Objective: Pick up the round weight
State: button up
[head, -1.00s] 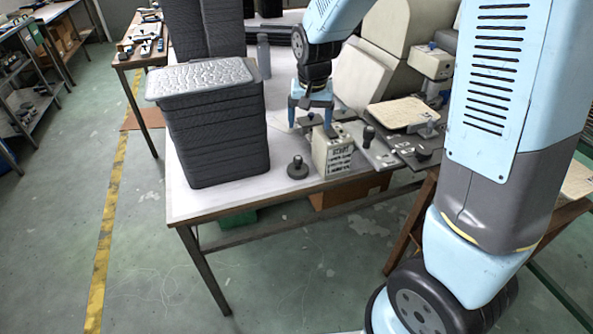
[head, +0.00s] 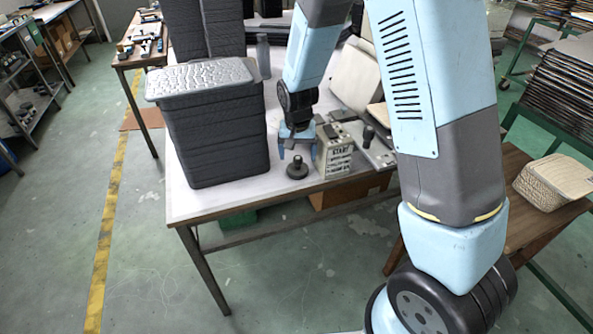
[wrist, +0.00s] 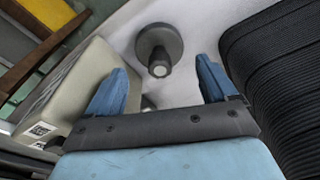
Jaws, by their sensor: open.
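The round weight (head: 297,168) is a dark grey disc with an upright knob. It stands on the white tabletop near the front edge, between the dark stack and a beige box. My gripper (head: 297,153) is open and empty, just behind and above the weight in the head view. In the wrist view the weight (wrist: 159,48) lies ahead of my gripper (wrist: 162,88), roughly in line with the gap between the blue fingers. The fingers do not surround it.
The tall stack of dark trays (head: 215,130) stands close on the left. The beige box (head: 333,152) with printed labels stands close on the right. Grey metal plates (head: 372,150) lie beyond the box. The table's front edge (head: 270,200) is near the weight.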

aim_at(298, 158)
jog(key=shift+w+f, duration=0.2)
jog(key=shift+f, duration=1.15)
jog(key=shift+w+f, duration=0.2)
jog(key=shift+f, duration=1.15)
jog(key=shift+c, duration=0.3)
jog(key=c, duration=1.2)
